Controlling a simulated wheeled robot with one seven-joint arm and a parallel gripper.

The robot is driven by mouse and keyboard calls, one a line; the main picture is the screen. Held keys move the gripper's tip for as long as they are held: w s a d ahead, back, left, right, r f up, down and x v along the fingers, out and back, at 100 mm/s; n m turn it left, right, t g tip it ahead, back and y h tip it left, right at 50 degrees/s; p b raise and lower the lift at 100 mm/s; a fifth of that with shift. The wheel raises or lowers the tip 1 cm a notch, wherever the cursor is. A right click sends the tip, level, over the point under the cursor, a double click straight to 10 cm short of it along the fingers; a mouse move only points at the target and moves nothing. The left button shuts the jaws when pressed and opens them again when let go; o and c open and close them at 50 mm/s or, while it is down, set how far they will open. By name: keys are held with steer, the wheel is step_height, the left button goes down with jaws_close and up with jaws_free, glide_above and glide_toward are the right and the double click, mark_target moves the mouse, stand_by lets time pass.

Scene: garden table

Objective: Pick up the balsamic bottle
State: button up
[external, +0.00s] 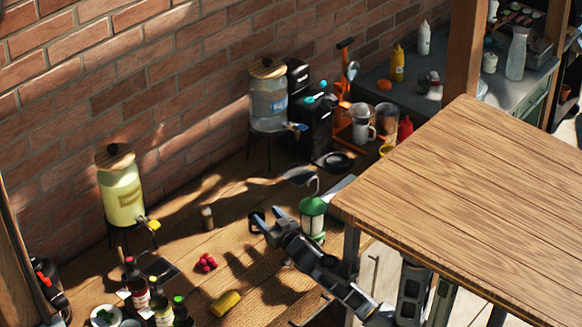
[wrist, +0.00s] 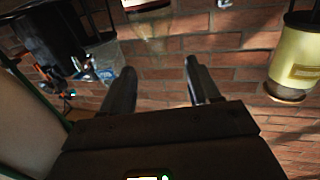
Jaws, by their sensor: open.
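Several dark bottles stand close together at the lower left of the table in the external view. They include one with a red cap (external: 140,291), a darker one (external: 182,312) with a green cap, and one with a pale label (external: 163,314). I cannot tell which is the balsamic bottle. My gripper (external: 268,217) is open and empty over the table, well to the right of these bottles. In the wrist view its two fingers (wrist: 160,68) are apart with only brick wall between them, and no bottle of that group shows.
A yellow drink dispenser (external: 123,200) stands by the wall, and it also shows in the wrist view (wrist: 301,58). A water dispenser (external: 268,103) stands further back. A green lantern (external: 313,217) is close beside my gripper. Red berries (external: 206,263) and a yellow item (external: 226,303) lie towards the bottles.

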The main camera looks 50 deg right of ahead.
mark_target(258, 205)
steer(key=x, duration=0.2)
steer(key=p+x, duration=0.1)
steer(key=x, duration=0.1)
steer(key=p+x, duration=0.1)
steer(key=x, duration=0.2)
steer(key=shift+s+d+r, duration=0.1)
steer(key=shift+r, duration=0.15)
steer(key=shift+w+d+f, duration=0.1)
steer(key=shift+w+f, duration=0.05)
steer(key=shift+w, duration=0.3)
jaws_close()
steer(key=shift+p, duration=0.3)
